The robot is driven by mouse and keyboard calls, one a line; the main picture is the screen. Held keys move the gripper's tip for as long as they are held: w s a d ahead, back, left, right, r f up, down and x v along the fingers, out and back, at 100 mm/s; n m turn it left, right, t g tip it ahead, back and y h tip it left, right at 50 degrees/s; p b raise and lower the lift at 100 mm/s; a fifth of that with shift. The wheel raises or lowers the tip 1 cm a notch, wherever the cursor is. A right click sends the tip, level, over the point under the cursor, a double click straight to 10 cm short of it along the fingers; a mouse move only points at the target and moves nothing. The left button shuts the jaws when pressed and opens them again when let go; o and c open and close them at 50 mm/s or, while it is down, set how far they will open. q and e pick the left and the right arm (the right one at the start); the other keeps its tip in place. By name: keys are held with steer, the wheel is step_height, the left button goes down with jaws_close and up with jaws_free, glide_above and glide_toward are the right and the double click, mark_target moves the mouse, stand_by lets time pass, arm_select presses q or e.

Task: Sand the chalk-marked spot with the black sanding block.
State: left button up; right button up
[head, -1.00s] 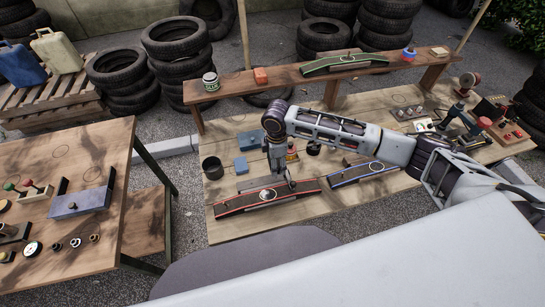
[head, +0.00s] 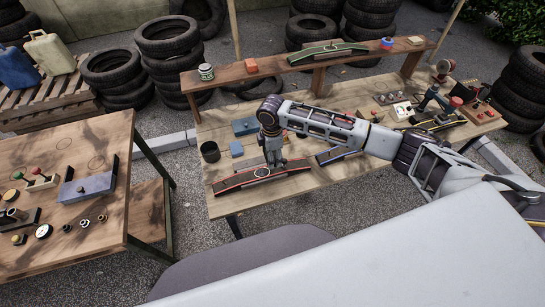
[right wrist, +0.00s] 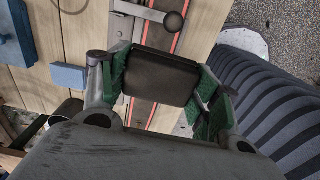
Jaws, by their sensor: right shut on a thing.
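My right gripper (head: 275,163) is shut on the black sanding block (right wrist: 160,77), whose broad dark face shows between the green finger pads in the right wrist view. It is over the red-edged curved strip (head: 232,184) on the wooden workbench. A pale chalk ring (head: 262,172) on this strip shows just left of the fingers in the head view. In the right wrist view the block covers part of the strip (right wrist: 142,112), and the ring cannot be made out. Whether the block touches the strip cannot be told. My left gripper is not in view.
A blue-edged strip (head: 335,155) lies to the right, and a green-edged strip (head: 325,51) lies on the raised shelf. Blue blocks (head: 245,126) and a black cup (head: 210,151) stand to the left. A metal bar with a black knob (right wrist: 173,22) sits across the strip.

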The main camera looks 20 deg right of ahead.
steer(key=shift+w+a, duration=0.15)
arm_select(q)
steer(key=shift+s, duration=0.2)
arm_select(e)
steer(key=shift+w+f, duration=0.1)
steer(key=shift+w, duration=0.1)
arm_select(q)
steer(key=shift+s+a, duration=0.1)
arm_select(e)
steer(key=shift+s, duration=0.15)
